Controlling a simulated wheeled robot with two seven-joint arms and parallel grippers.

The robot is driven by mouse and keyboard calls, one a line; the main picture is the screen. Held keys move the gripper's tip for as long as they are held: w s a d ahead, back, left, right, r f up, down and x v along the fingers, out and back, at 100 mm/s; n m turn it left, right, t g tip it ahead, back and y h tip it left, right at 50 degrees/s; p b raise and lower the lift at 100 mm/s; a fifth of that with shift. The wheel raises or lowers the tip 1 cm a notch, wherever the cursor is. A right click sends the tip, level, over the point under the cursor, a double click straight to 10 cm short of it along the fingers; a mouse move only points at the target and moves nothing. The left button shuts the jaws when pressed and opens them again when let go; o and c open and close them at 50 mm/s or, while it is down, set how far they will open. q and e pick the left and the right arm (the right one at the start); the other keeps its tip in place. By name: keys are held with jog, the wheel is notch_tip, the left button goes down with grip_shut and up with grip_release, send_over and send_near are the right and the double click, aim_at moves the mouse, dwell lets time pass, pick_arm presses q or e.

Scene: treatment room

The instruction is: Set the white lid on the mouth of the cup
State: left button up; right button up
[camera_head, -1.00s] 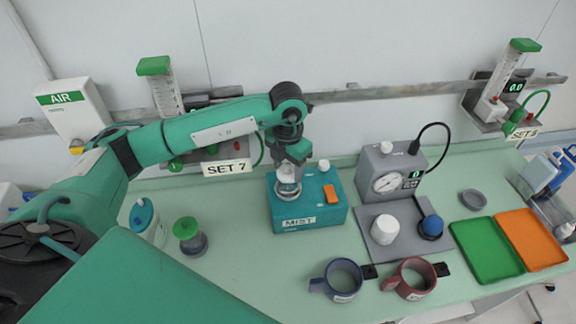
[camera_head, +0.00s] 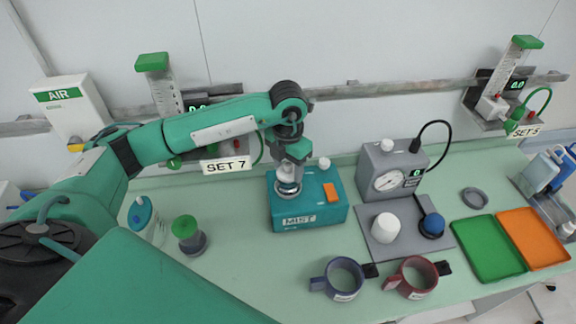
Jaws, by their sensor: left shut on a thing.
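The white lid (camera_head: 289,172) is just under my left gripper (camera_head: 290,164), which is shut on it. The small cup (camera_head: 288,188) stands on the teal MIST box (camera_head: 311,213), directly below the lid. The lid is at the cup's mouth. I cannot tell whether it rests fully on the rim. The jaws hide part of the lid. My right gripper is not in view.
A grey gauge box (camera_head: 386,165), a white rounded piece on a grey plate (camera_head: 410,247) and two mugs (camera_head: 343,279) (camera_head: 415,277) stand to the right. A green-topped jar (camera_head: 187,232) and a blue-topped bottle (camera_head: 141,214) stand left. Green tray (camera_head: 487,249) and orange tray (camera_head: 532,240) lie far right.

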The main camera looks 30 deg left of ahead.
aim_at(288, 164)
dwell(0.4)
pick_arm(q)
jog(key=o, duration=1)
jog(key=shift+o, duration=0.2)
jog(key=shift+r, duration=0.1)
jog(key=shift+r+p, duration=0.95)
jog(key=shift+r, duration=1.3)
jog(key=shift+r+p, duration=0.45)
jog(key=shift+r, duration=0.7)
